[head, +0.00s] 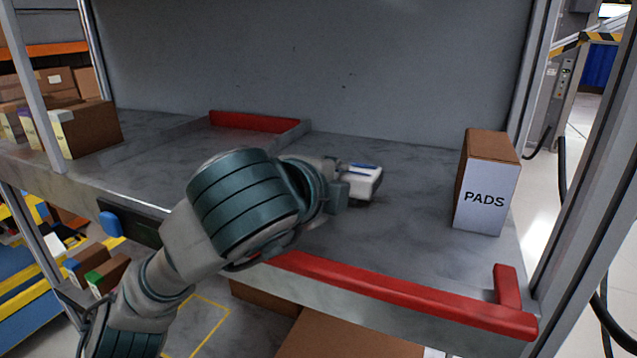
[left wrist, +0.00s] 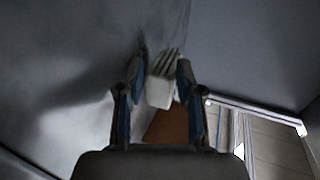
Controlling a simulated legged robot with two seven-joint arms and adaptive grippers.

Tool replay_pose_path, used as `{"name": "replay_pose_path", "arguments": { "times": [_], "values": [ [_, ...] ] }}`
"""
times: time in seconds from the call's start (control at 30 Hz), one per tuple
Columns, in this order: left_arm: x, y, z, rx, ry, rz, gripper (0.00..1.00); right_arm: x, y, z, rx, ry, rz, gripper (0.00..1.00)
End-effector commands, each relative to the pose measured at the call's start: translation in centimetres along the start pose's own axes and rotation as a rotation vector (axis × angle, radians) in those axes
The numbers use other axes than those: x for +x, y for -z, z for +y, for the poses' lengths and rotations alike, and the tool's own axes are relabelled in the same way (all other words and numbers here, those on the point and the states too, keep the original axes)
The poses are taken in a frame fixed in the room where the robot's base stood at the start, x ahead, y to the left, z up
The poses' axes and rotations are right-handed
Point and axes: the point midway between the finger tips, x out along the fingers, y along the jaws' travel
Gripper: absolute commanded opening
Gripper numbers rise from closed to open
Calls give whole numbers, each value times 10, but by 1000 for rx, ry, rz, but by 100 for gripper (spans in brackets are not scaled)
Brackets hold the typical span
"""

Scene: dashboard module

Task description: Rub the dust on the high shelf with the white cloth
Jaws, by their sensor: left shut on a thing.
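The high shelf (head: 418,200) is a grey, mottled surface with red edging at the front and back. My left arm reaches in from the lower left over the shelf. My left gripper (head: 346,186) is shut on the white cloth (head: 366,182), a small white block-like bundle with a blue mark on top. The cloth is low over the shelf's middle; I cannot tell if it touches. In the left wrist view, the cloth (left wrist: 161,92) sits between the fingertips (left wrist: 160,76). Dust cannot be clearly told from the shelf's dark mottling. My right gripper is not seen.
A box marked PADS (head: 485,185) stands at the shelf's right end. A brown box (head: 90,128) stands at the left end. A red front rail (head: 400,296) and grey upright posts (head: 575,150) bound the shelf. The area between cloth and PADS box is clear.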

Motion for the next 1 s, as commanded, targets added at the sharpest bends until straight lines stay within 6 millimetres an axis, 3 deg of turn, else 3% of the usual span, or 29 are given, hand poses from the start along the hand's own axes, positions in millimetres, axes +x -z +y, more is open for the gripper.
{"name": "replay_pose_path", "arguments": {
  "times": [0.73,1.0],
  "values": [
    [0,56,2,1,2,0,0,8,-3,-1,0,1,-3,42],
    [2,58,6,-2,1,-1,0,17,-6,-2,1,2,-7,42]
  ]
}}
